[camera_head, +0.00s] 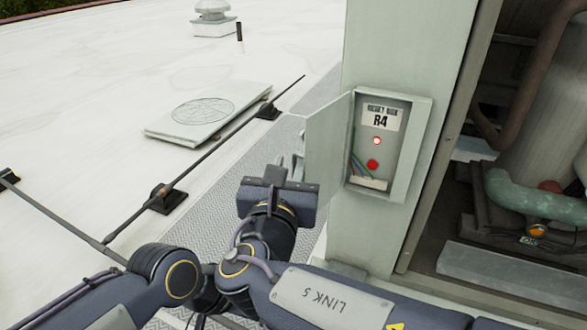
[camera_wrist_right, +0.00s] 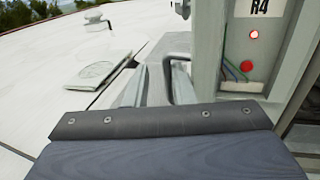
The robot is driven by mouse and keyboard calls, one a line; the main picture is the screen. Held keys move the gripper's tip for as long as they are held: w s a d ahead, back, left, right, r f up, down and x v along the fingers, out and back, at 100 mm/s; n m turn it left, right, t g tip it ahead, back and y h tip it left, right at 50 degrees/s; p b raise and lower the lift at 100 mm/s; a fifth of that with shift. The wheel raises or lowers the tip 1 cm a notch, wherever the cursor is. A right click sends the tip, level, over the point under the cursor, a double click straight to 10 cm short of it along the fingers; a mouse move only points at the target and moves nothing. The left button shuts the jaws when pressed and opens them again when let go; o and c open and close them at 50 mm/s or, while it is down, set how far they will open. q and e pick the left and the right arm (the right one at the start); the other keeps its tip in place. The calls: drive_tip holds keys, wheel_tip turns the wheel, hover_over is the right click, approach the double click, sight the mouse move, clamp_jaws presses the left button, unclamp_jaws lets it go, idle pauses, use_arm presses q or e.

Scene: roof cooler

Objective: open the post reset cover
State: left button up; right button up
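The post reset cover (camera_head: 327,138) is a pale grey-green hinged door. It stands swung out to the left of its box (camera_head: 424,125), leaving the inside exposed. Inside are an R4 label, a lit indicator (camera_head: 376,141), a red button (camera_head: 373,165) and coloured wires. My right gripper (camera_head: 287,168) is just left of the cover's outer edge. In the right wrist view a dark bent handle (camera_wrist_right: 168,66) shows by the fingertips (camera_wrist_right: 158,82). Whether they touch or grip it is unclear. Part of my left arm shows at lower left; its gripper is not visible.
The box is on a grey post (camera_head: 399,45). An open bay with pipes (camera_head: 535,202) is to its right. A dark rod (camera_head: 225,136) on low supports crosses the white roof at left. A flat hatch (camera_head: 205,112) lies beyond it. The grating below the cover looks clear.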

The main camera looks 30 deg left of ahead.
drive_tip(key=shift+a+r, duration=0.15)
drive_tip(key=shift+r, duration=0.1)
drive_tip(key=b+v, duration=0.2)
drive_tip(key=v, duration=0.6)
drive_tip(key=shift+f, duration=0.2)
idle(0.3)
